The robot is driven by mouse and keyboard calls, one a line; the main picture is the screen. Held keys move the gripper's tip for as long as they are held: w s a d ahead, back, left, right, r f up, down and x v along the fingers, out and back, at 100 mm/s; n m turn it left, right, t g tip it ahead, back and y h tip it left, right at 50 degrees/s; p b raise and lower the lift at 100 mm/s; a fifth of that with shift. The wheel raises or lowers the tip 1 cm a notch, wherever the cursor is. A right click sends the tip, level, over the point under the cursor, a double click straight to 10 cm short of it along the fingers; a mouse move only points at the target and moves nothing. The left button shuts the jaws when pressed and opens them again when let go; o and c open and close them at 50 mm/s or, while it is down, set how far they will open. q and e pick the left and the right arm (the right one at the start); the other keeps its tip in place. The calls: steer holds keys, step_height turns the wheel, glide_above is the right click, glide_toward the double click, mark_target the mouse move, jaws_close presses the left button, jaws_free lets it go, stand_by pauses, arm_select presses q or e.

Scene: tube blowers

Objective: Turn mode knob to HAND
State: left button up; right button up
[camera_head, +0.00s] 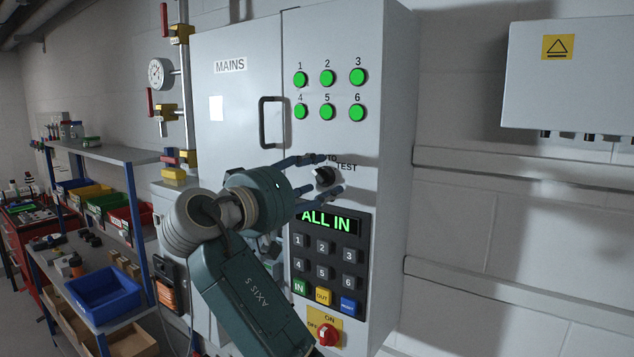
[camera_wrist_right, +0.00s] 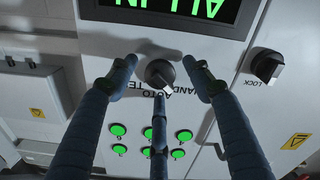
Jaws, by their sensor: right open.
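The mode knob (camera_head: 324,177) is a black rotary knob on the cabinet's right door, above the display. TEST shows to its right in the head view, and the AUTO label above it is partly covered. In the right wrist view the knob (camera_wrist_right: 160,73) has a light mark toward the lower right, near the upside-down AUTO and HAND labels; I cannot tell its exact setting. My right gripper (camera_head: 320,178) is open, its fingers spread around the knob. In the wrist view the gripper (camera_wrist_right: 160,75) shows fingers on both sides and one below; contact is unclear. My left gripper is out of view.
The keypad panel with its ALL IN display (camera_head: 326,221) is just below the fingers. Several green buttons (camera_head: 328,78) are above, with a door handle (camera_head: 272,122) to the left. A red ON/OFF switch (camera_head: 328,334) is low down. A LOCK knob (camera_wrist_right: 266,66) is in the wrist view.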

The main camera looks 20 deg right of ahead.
steer(key=v, duration=0.7)
steer(key=shift+f, duration=0.15)
